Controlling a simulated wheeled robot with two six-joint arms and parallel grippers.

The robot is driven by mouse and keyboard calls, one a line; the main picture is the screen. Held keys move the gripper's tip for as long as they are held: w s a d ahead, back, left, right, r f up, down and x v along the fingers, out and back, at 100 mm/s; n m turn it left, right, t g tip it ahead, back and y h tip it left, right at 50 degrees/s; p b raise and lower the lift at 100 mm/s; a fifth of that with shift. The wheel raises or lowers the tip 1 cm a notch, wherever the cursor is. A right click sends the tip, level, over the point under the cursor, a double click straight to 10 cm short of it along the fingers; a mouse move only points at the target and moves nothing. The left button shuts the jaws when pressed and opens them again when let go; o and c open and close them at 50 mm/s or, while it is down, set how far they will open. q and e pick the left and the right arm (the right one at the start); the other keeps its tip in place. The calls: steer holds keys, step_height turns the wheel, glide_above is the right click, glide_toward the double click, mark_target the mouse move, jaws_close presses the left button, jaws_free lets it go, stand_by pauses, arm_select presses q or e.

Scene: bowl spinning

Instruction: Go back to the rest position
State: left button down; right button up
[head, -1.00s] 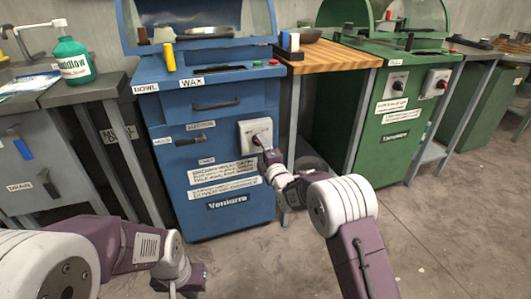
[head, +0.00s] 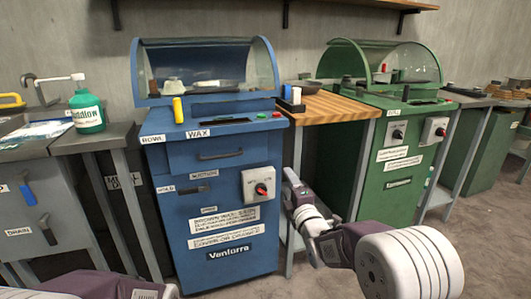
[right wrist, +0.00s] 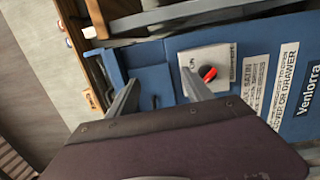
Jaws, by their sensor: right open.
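The blue machine (head: 180,255) stands at the centre left, with a clear hood (head: 205,62) on top and a red-and-black knob (head: 261,189) on a pale plate on its front. My right gripper (head: 289,178) is just right of the knob plate in the head view, apart from the knob. In the right wrist view my right gripper (right wrist: 160,92) has its two fingers spread with nothing between them. The knob (right wrist: 208,73) shows there beside the right-hand finger. Of my left arm only a part shows at the bottom left of the head view; its gripper is out of frame.
A wooden-topped bench (head: 330,105) stands right of the blue machine, then a green machine (head: 395,180). A grey bench (head: 20,150) with a green bottle (head: 86,108) is at the left. Bare floor (head: 480,245) lies at the lower right.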

steer(key=s+d+r+m+g+h+p, duration=0.2)
steer(key=s+d+r+m+p, duration=0.1)
steer(key=d, duration=0.2)
steer(key=s+d+f+m+g+h+p, duration=0.1)
steer(key=s+d+f+m+g, duration=0.1)
steer(key=s+f+m+g, duration=0.6)
steer(key=s+d+f+m+g+p, duration=0.1)
steer(key=s+f+m+g, duration=0.3)
steer(key=s, duration=0.8)
steer(key=s+d+f+m+g+h, duration=0.1)
steer(key=s+d+f+m+g, duration=0.15)
steer(key=s+f+m, duration=0.55)
arm_select(q)
step_height(320, 180, up, 46)
steer(key=p, duration=3.8)
steer(key=shift+r, duration=0.15)
arm_select(e)
step_height(320, 180, up, 39)
steer(key=s+n, duration=0.2)
steer(key=s, duration=0.1)
steer(key=shift+a, duration=0.2)
steer(key=shift+g, duration=0.25)
